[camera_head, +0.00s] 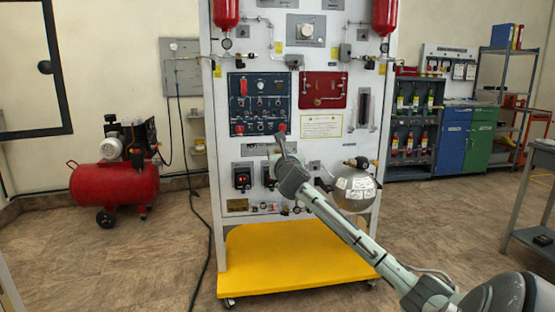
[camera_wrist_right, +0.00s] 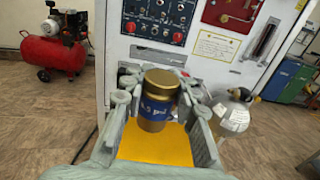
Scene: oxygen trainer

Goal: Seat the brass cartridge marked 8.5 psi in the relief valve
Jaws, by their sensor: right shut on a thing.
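A brass cartridge (camera_wrist_right: 157,98) with a blue band shows in the right wrist view. The white print on the band ends in "psi" and looks like 8.5. My right gripper (camera_wrist_right: 162,108) is shut on the cartridge, with a finger on each side. In the head view my right gripper (camera_head: 283,147) is in front of the lower middle of the trainer panel (camera_head: 262,205). The cartridge is too small or hidden to make out there. I cannot pick out the relief valve for sure in either view. My left gripper is not in view.
The white trainer panel carries a dark blue control panel (camera_head: 258,104), a red panel (camera_head: 323,90) and a silver sphere (camera_head: 355,191). A yellow base (camera_head: 300,262) juts out below. A red compressor (camera_head: 115,184) stands at left. A grey table (camera_head: 542,205) stands at right.

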